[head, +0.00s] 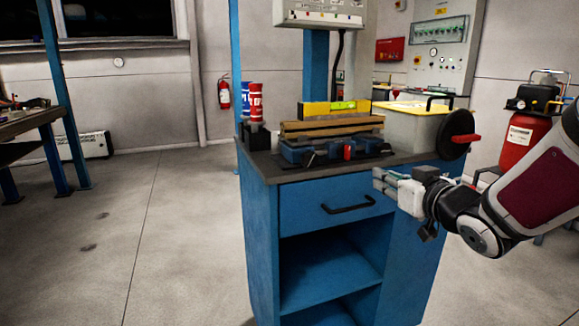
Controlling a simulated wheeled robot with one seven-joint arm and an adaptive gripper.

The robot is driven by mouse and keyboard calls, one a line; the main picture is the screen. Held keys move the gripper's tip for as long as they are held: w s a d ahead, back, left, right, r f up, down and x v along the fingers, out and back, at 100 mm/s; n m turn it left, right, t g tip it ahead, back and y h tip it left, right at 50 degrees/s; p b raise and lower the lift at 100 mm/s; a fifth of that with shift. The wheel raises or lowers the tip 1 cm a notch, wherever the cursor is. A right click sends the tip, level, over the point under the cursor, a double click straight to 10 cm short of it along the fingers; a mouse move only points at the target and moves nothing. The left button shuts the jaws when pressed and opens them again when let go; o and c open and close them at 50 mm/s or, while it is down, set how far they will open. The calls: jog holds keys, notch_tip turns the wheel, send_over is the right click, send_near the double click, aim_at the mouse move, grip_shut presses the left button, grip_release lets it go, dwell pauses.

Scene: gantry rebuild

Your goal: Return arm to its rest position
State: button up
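My gripper (385,184) is on the right of the head view, at the end of my arm, which comes in from the right edge. It points left and appears in front of the right part of the blue cabinet (258,240), near the height of its drawer. The fingers are small and seen from the side, so I cannot tell whether they are open or shut. No held object shows at the fingertips.
A red compressor (522,138) stands at right. A workbench (35,118) is at left; the floor between is clear.

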jog(key=s+d+f+m+g+h, duration=0.1)
jog(key=s+f+m+g+h, duration=0.2)
jog(key=s, duration=0.6)
jog(key=s+d+f+m+g+h, duration=0.1)
jog(key=s+f+g+h, duration=0.15)
jog(key=s+g, duration=0.45)
jog(key=s+a+f+g+y, duration=0.1)
jog(key=s+a+g, duration=0.25)
jog(key=s, duration=0.95)
jog(key=s+a+f+g+y, duration=0.15)
jog(key=s+a, duration=0.25)
jog(key=s, duration=0.9)
notch_tip(320, 180, up, 32)
jog(key=d+n+t+p, duration=0.1)
jog(key=t+p, duration=0.2)
jog(key=p, duration=2.6)
jog(key=shift+w+f, duration=0.25)
jog(key=shift+w, duration=0.2)
